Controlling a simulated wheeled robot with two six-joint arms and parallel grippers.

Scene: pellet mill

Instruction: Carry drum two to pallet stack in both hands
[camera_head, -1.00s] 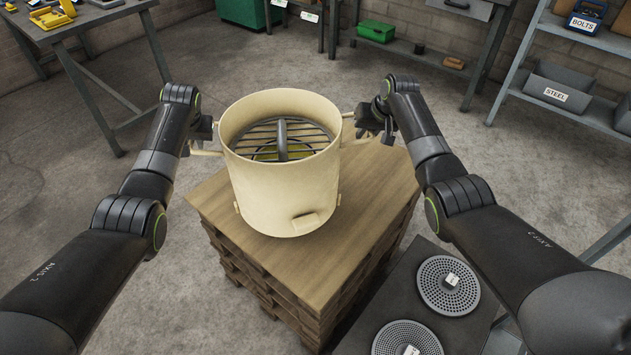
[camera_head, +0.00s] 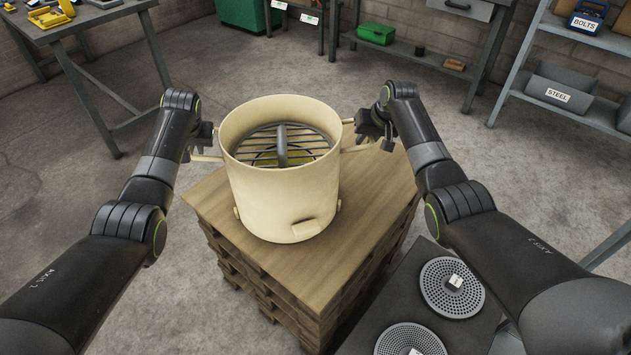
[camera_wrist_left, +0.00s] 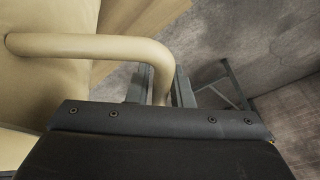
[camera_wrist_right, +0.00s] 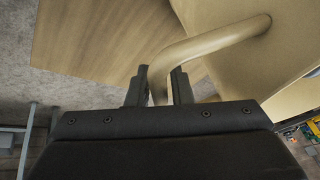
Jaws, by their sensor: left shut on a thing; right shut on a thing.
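The cream drum (camera_head: 285,200), open at the top with a grille inside, is upright over the wooden top of the pallet stack (camera_head: 352,228). I cannot tell whether its base touches the wood. My left gripper (camera_head: 196,152) is shut on the drum's left side handle, which shows as a bent bar in the left wrist view (camera_wrist_left: 90,45). My right gripper (camera_head: 368,138) is shut on the opposite handle, seen between the fingers in the right wrist view (camera_wrist_right: 205,43). The drum's far lower side is hidden.
A dark stand with two perforated discs (camera_head: 452,287) is close to the stack's right side. A workbench (camera_head: 90,25) stands at the back left. Shelving (camera_head: 570,95) stands at the back right. Bare floor (camera_head: 270,75) lies behind the stack.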

